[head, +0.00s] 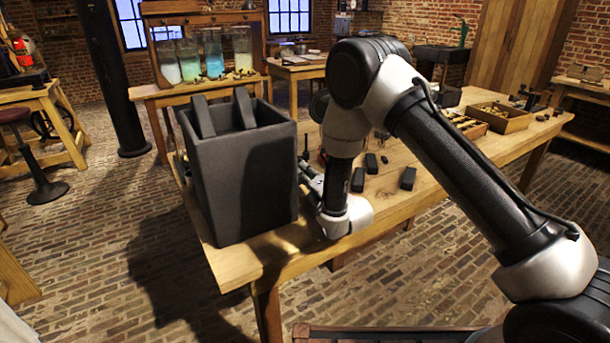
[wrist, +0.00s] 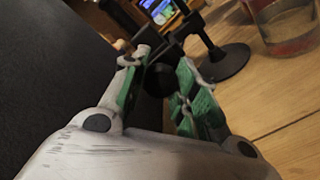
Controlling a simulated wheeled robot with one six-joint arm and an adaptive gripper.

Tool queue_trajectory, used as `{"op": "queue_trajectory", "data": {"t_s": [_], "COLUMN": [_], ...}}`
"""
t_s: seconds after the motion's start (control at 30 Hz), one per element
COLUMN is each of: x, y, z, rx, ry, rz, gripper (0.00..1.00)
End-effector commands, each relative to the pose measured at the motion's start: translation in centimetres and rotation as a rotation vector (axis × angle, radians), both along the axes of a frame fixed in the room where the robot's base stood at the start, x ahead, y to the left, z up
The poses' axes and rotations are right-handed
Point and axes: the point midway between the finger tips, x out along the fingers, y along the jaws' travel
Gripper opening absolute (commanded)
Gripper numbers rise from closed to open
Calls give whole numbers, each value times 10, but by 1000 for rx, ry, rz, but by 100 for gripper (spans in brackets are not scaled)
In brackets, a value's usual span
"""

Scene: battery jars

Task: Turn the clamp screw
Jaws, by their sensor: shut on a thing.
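My gripper (wrist: 158,70) shows in the wrist view with its two green-padded fingers closed around a small dark round piece, which looks like the clamp screw (wrist: 159,80). Only its rounded end shows between the pads; the rest is hidden. Just beyond stands a dark stand with a round base (wrist: 226,64) and a post. In the head view my gripper (head: 309,177) is low over the table, just right of a large dark grey box (head: 243,185), partly hidden by my wrist. A thin dark upright post (head: 305,146) shows behind it.
The dark box stands close on the gripper's left. A glass jar (wrist: 287,28) is at the wrist view's upper right. Small black blocks (head: 407,179) lie right of my wrist on the wooden table (head: 262,256). Wooden trays (head: 503,118) stand farther back.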

Motion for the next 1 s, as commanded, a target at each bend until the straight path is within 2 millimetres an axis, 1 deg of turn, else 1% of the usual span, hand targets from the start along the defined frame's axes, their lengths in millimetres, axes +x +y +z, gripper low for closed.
{"op": "queue_trajectory", "data": {"t_s": [1.0], "x": [0], "y": [-1], "z": [-1], "rx": [796], "ry": [537], "rz": [-3], "gripper": [5]}}
